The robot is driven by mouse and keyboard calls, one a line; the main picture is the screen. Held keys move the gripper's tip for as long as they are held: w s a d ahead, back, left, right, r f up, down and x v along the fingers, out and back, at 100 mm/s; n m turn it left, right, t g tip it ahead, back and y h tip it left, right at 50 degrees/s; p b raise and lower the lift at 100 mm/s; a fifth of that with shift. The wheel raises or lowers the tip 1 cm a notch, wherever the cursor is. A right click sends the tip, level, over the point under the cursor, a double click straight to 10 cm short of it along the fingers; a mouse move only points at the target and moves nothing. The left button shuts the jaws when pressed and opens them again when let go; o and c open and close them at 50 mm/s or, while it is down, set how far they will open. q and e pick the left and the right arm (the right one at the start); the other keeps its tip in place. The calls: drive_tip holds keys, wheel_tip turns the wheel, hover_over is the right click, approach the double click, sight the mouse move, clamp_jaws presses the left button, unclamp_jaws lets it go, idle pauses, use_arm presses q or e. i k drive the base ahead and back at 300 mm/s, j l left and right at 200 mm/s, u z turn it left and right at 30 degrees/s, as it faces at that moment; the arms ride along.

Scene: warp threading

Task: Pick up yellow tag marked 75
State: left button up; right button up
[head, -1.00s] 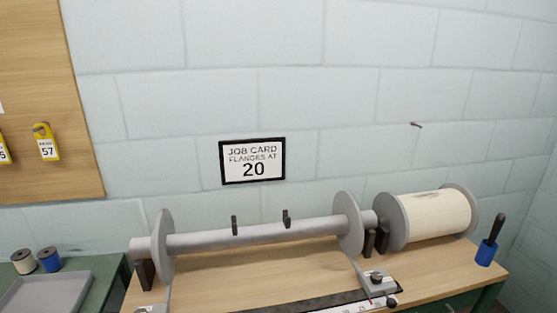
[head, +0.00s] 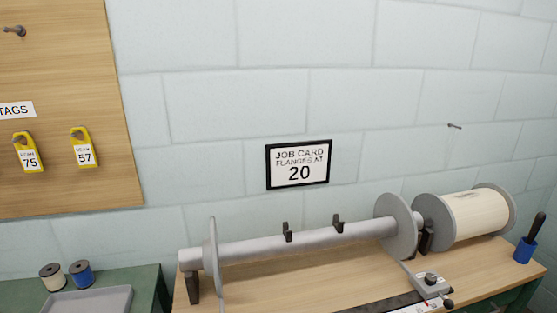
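The yellow tag marked 75 (head: 28,153) hangs on a peg on the wooden board (head: 70,185) at the left of the head view. A second yellow tag, marked 57 (head: 84,148), hangs on a peg just to its right. A label (head: 16,109) reading "TAGS" is above them, cut by the left edge. Neither of my grippers shows in this view.
Below the board, a green table (head: 147,282) holds a grey tray (head: 92,302) and two spools, one cream (head: 52,277) and one blue (head: 82,273). Right of it, a wooden bench (head: 300,285) carries a flanged roller (head: 310,242). A job card (head: 299,164) reads 20.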

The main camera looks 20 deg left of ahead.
sight(30, 160)
drive_tip(key=j, duration=0.8)
drive_tip(key=k+j, duration=0.15)
drive_tip(key=j, duration=0.65)
